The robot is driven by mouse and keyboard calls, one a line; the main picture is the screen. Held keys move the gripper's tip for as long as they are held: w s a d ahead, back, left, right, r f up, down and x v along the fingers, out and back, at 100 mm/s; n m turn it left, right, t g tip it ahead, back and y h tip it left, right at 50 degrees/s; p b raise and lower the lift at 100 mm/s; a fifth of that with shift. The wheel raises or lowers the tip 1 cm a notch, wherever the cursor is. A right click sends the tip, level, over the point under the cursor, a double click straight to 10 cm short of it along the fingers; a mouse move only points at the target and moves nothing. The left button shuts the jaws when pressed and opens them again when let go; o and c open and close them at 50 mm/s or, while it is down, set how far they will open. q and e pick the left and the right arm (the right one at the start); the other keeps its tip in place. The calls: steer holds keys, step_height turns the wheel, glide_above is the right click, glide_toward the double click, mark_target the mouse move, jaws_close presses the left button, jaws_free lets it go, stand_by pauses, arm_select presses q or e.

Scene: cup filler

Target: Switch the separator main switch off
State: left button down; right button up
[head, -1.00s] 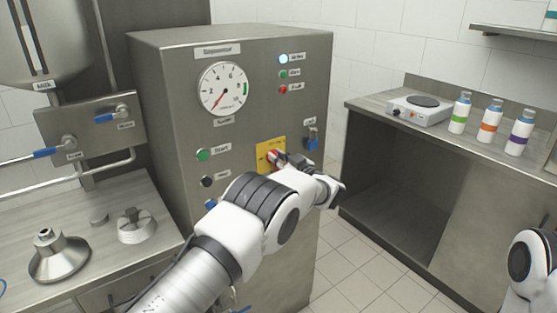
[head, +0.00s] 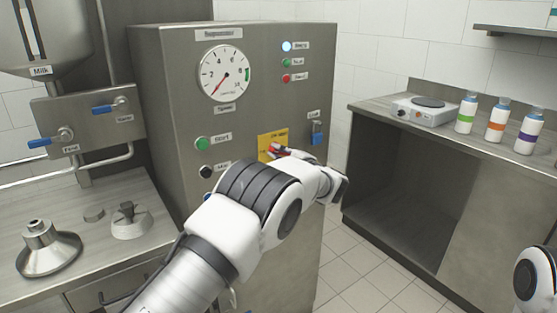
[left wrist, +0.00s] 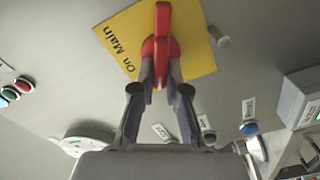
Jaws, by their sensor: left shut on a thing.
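The separator main switch is a red rotary handle (left wrist: 161,45) on a yellow plate (left wrist: 196,50), labelled "On Main" in the left wrist view. In the head view the yellow plate (head: 265,143) sits on the front of the grey separator cabinet (head: 167,110), with the red handle (head: 273,152) partly hidden by my left arm. My left gripper (left wrist: 161,82) is shut on the red handle, a finger on each side of it. In the head view its fingers are mostly hidden by the wrist. My right gripper is not in view; part of my right arm shows at the lower right.
A counter with a hotplate (head: 424,110) and bottles (head: 497,122) stands right, with open floor between.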

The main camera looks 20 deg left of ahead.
arm_select(q)
steer(key=shift+f+n+b, duration=0.2)
steer(key=shift+n+b, duration=0.95)
steer(key=shift+n, duration=0.2)
steer(key=shift+f+n+b, duration=0.15)
steer(key=shift+n+b, duration=1)
steer(key=shift+n, duration=0.2)
steer(key=c, duration=1.2)
jaws_free()
